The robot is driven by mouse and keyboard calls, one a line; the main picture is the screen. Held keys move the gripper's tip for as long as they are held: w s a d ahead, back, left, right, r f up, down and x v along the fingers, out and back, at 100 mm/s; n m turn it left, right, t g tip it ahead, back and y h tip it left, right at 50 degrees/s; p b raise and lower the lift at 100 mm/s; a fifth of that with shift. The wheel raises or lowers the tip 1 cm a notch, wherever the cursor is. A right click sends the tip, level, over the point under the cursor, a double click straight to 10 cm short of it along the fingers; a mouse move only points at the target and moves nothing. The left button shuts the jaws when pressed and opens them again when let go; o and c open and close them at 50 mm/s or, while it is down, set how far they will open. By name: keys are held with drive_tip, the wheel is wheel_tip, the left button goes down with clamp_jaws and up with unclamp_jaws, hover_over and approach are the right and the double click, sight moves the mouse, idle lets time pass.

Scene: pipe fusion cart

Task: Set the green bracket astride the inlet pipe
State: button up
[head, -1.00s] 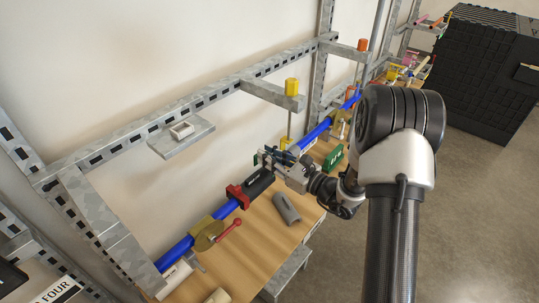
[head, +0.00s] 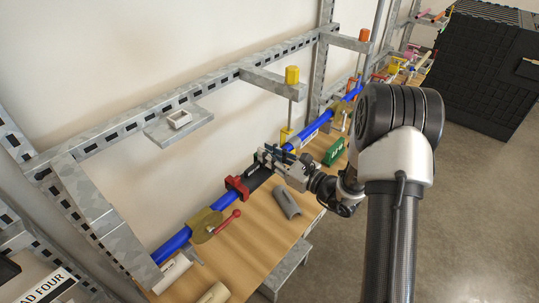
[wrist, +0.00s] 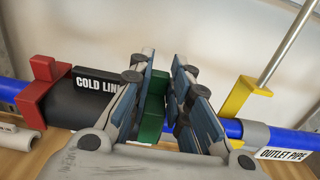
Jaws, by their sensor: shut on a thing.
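My gripper (wrist: 158,88) is shut on the green bracket (wrist: 151,112), which stands between the fingers in the wrist view. In the head view my gripper (head: 268,158) hides the bracket. The gripper is over the pipe line, just right of a black sleeve (wrist: 95,105) marked "COLD LIN…". A blue pipe (head: 222,201) runs left from the sleeve; no inlet label is readable. The blue pipe on the right (wrist: 290,139) carries an "OUTLET PIPE" label. I cannot tell whether the bracket touches a pipe.
A red clamp (head: 237,187) grips the sleeve's left end. A brass clamp with a red handle (head: 205,226) is further left. A yellow stand (wrist: 240,98) is close right of the gripper. A grey half-shell (head: 287,203) and a green block (head: 334,151) lie on the bench.

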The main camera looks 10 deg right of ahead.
drive_tip(key=shift+f+b, duration=0.35)
drive_tip(key=shift+f, duration=0.05)
idle(1.0)
drive_tip(key=o, duration=0.9)
drive_tip(key=shift+c, duration=0.2)
drive_tip(key=shift+s, duration=0.1)
